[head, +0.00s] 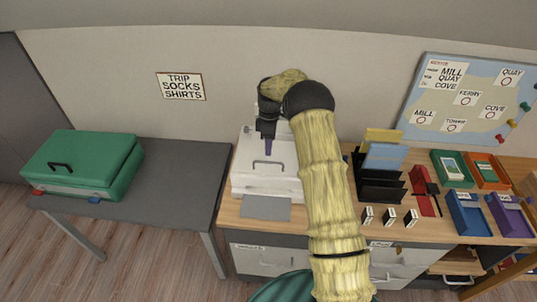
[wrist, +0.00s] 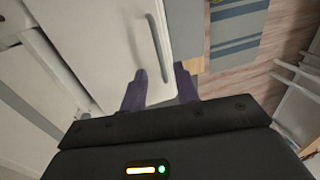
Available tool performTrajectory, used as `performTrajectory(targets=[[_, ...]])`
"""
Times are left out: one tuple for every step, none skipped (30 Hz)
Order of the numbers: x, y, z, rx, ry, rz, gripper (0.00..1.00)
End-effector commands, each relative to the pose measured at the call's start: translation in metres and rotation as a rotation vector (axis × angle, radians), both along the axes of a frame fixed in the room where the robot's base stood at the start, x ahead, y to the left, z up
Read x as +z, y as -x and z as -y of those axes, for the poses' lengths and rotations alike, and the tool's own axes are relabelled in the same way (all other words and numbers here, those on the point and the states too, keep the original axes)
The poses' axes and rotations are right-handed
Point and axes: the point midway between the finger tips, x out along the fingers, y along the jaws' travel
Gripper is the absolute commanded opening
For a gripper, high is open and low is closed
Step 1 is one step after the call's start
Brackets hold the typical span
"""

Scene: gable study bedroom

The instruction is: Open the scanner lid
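The white scanner (head: 250,172) stands on the wooden desk, left of my arm. Its lid (head: 247,152) lies flat and looks shut. A grey bar handle (head: 268,163) is on the lid; in the wrist view the handle (wrist: 156,42) stands near the lid's edge. My gripper (head: 268,150) points down over the lid, just behind the handle in the head view. In the wrist view my gripper (wrist: 160,70) has its two purple fingers apart, with nothing between them. The handle lies just beyond the fingertips; I cannot tell the exact gap. My arm hides the scanner's right side.
A grey sheet (head: 265,207) lies before the scanner. Right of my arm are a black file rack (head: 380,185), small black-and-white blocks (head: 389,217) and coloured trays (head: 467,213). A green case (head: 85,160) sits on the grey table (head: 180,190) at left.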

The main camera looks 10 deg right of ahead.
Motion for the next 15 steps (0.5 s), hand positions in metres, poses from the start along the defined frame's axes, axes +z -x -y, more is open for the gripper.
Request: performTrajectory(targets=[[-0.008,0.003,-0.001,0.0,-0.001,-0.005,0.31],[-0.013,0.004,-0.001,0.0,0.0,-0.006,0.31],[-0.019,0.005,-0.001,0.0,0.0,-0.004,0.31],[-0.024,0.006,-0.002,0.0,0.0,-0.004,0.31],[-0.029,0.007,-0.002,0.0,0.0,-0.004,0.31],[-0.034,0.007,-0.002,0.0,0.0,-0.004,0.31],[-0.037,0.008,-0.003,0.0,0.0,-0.004,0.31],[-0.04,0.008,-0.003,0.001,-0.001,-0.003,0.31],[-0.043,0.009,-0.003,0.001,-0.001,-0.002,0.31],[-0.045,0.009,-0.003,0.001,-0.001,-0.002,0.31],[-0.047,0.009,-0.003,0.0,-0.001,-0.002,0.31],[-0.048,0.01,-0.003,0.0,-0.001,-0.002,0.31],[-0.048,0.01,-0.003,0.001,0.0,-0.001,0.31],[-0.049,0.009,-0.003,0.001,0.0,-0.001,0.31],[-0.049,0.009,-0.003,0.001,0.0,-0.001,0.31]])
